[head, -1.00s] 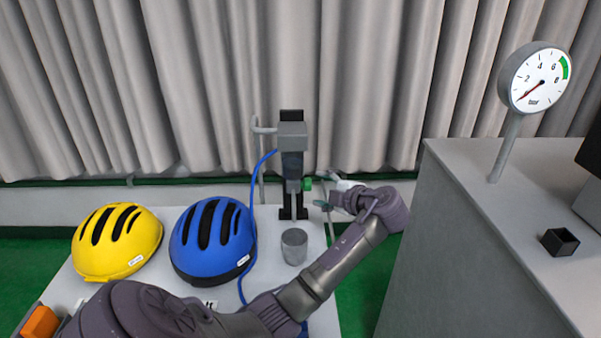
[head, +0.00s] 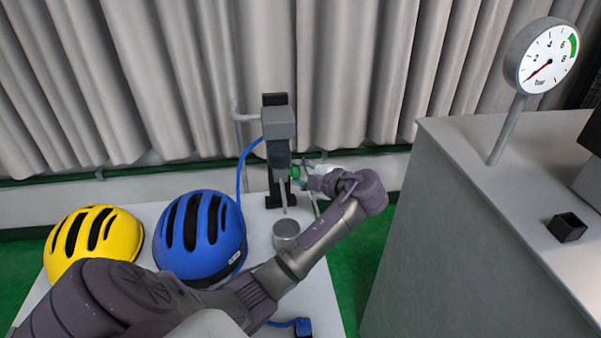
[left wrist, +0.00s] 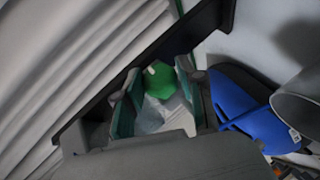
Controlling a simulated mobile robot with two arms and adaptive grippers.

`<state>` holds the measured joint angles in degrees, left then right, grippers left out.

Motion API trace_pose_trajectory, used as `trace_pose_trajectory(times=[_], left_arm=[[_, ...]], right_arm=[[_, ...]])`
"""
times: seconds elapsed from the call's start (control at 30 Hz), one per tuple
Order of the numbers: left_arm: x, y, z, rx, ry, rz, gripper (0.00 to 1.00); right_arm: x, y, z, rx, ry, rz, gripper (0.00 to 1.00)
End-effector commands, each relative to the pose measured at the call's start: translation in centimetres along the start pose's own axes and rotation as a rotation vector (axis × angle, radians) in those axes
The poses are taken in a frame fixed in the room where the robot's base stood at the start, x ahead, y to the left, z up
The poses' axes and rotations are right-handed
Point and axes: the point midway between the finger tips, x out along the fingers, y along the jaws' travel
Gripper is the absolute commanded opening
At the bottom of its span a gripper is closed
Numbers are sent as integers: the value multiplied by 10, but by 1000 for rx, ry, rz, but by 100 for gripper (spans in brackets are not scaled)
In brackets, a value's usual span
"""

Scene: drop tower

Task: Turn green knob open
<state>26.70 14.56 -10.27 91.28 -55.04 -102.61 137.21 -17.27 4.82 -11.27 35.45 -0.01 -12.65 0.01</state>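The green knob (head: 294,172) sits on the right side of the dark upright tower (head: 279,150), by the curtain. My left gripper (head: 303,175) reaches it from the right in the head view. In the left wrist view the green knob (left wrist: 160,80) lies between the tips of my two teal-padded fingers (left wrist: 158,88). The fingers are apart, one on each side of the knob. Whether the pads touch it is hard to tell. A small pale mark shows on the knob. My right gripper is not in view.
A yellow helmet (head: 92,240) and a blue helmet (head: 203,238) sit on the white table (head: 150,213). A grey cup (head: 286,236) stands below the tower. A gauge (head: 541,60) with its needle low stands on the grey cabinet (head: 450,215), beside a small black box (head: 567,227).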

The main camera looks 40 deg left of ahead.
Motion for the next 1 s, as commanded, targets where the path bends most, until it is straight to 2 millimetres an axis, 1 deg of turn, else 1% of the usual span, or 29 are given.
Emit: trace_pose_trajectory(times=[0.03, 0.17, 0.37, 0.57, 0.77, 1.0], left_arm=[[0, 0, 0, 0, 0, -2, 25], [0, 0, 0, 0, 1, -2, 4], [0, 0, 0, 7, -1, -14, 3], [0, 1, 0, 38, -10, -74, 3], [-1, 3, 0, 109, -28, -195, 3], [-2, 7, -1, 225, -58, -387, 3]], right_arm=[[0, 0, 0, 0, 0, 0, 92], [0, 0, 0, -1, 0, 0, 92], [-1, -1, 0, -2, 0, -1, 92], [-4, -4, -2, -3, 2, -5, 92], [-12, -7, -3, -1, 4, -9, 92], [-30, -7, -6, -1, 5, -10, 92]])
